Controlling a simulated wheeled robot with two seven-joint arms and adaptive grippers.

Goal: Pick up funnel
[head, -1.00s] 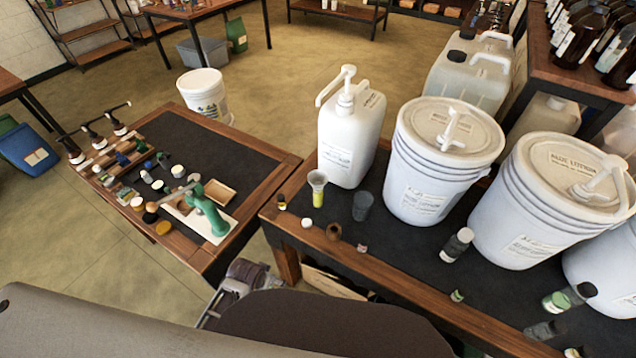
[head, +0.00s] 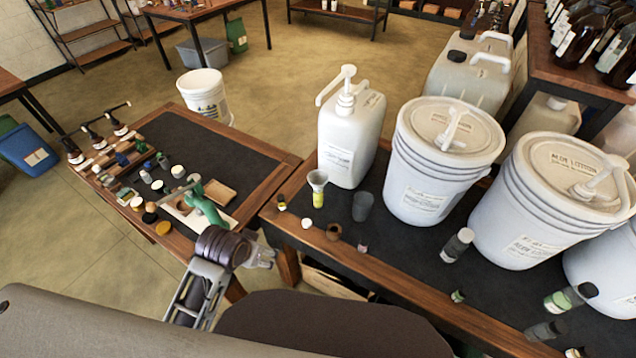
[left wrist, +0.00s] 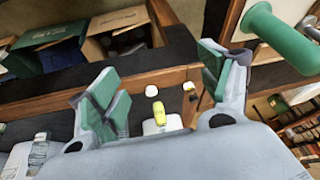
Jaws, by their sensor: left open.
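My right gripper is not seen.
A white pump jug (head: 345,140) stands just behind the funnel, and a grey cup (head: 362,206) to its right. A green press (head: 205,205) stands on the left table.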

